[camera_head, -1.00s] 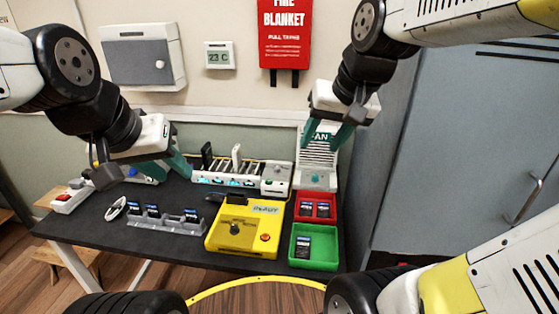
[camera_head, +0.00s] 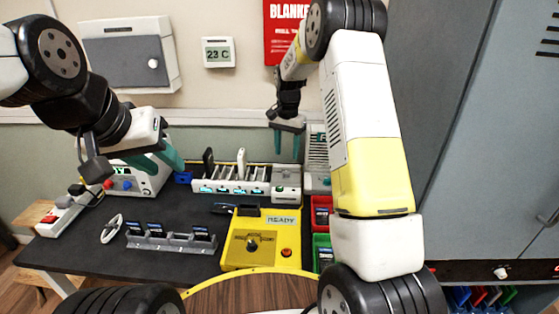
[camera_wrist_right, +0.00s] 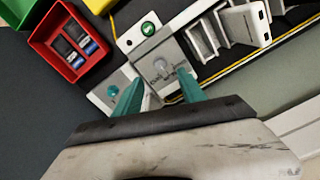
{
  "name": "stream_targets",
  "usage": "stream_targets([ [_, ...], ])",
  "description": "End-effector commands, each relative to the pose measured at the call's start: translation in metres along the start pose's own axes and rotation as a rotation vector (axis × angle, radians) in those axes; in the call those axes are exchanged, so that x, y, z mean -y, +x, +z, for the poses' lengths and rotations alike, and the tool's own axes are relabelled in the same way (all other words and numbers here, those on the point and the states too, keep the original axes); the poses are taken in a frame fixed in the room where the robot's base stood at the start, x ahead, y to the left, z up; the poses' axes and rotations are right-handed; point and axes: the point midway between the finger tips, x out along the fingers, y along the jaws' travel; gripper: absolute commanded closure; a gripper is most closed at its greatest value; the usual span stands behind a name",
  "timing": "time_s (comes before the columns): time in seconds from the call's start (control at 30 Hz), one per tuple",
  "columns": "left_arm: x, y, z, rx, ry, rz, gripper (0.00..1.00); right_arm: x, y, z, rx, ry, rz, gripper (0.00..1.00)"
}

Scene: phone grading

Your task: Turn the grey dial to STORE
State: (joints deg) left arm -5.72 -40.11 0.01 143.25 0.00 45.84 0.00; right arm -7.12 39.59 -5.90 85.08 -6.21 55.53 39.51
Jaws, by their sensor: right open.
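The grey dial (camera_wrist_right: 162,68) shows in the right wrist view on the end unit (camera_wrist_right: 178,82) of the white slotted rack. Its lettering is too small to read. In the head view this end unit (camera_head: 286,181) is at the rack's right end. My right gripper (camera_head: 288,143) points down above it, open and empty. In the wrist view its teal fingertips (camera_wrist_right: 160,92) are apart, with the dial just beyond the gap between them; I see no contact. My left gripper (camera_head: 162,161) is at the left, above the back of the table, its fingers apart and empty.
A yellow box (camera_head: 235,257) marked READY stands at front centre. Red (camera_head: 313,213) and green (camera_head: 316,241) trays are partly hidden behind my right arm. A grey card holder (camera_head: 172,243) lies at front left. The rack (camera_head: 232,186) holds upright items beside the dial unit.

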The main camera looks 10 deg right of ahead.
Motion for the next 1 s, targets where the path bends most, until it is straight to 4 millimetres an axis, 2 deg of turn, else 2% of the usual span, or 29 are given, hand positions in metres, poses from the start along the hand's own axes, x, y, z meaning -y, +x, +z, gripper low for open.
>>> stream_targets([
  [0.6, 0.000, 0.000, 0.000, 0.000, 0.000, 0.000, 0.64, 0.001, 0.080, -0.002, 0.005, 0.009, 0.011, 0.52],
  [0.97, 0.000, 0.000, 0.000, 0.000, 0.000, 0.000, 0.64, 0.001, 0.086, -0.002, 0.004, 0.009, 0.009, 0.52],
  [1.0, 0.000, 0.000, 0.000, 0.000, 0.000, 0.000, 0.64, 0.001, 0.086, -0.002, 0.004, 0.009, 0.009, 0.58],
])
